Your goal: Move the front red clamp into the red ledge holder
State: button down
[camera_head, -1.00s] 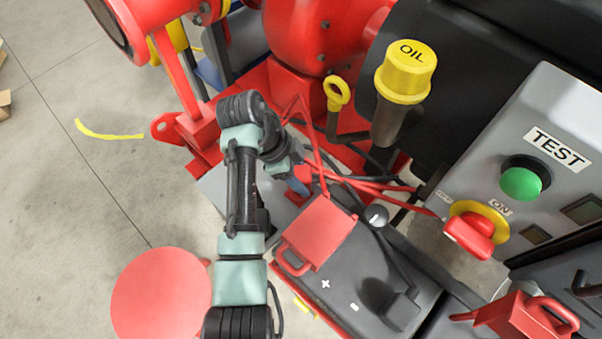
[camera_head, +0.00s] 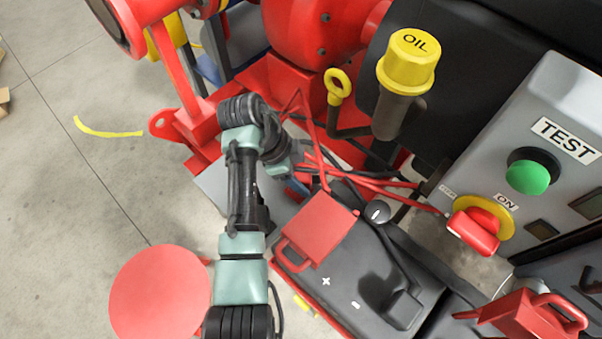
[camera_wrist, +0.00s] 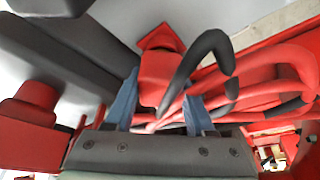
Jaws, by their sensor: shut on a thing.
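My gripper (camera_head: 300,187) is low beside the red skid frame, partly hidden by my own arm in the head view. In the wrist view, its blue fingers (camera_wrist: 163,112) stand on either side of a red part, which I take for the front red clamp (camera_wrist: 160,78). The gripper is shut on it. The clamp's outline is not clear in the head view. A red box-like piece with a loop (camera_head: 320,230) sits over the dark battery, to the right of and below my gripper. I cannot tell for sure whether it is the ledge holder.
Red cables (camera_head: 370,183) and black cables run close to the gripper toward the panel. A dark battery (camera_head: 345,275) lies at lower centre. The grey TEST panel (camera_head: 500,140) with its red ON switch (camera_head: 473,232) stands right. A yellow OIL cap (camera_head: 408,62) rises behind. Floor at left is open.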

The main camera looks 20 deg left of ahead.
jog(key=shift+f+b, duration=0.4)
jog(key=shift+f, duration=0.25)
jog(key=shift+c, duration=0.9)
grip_release()
jog(key=p+v, duration=0.4)
jog(key=v, duration=0.9)
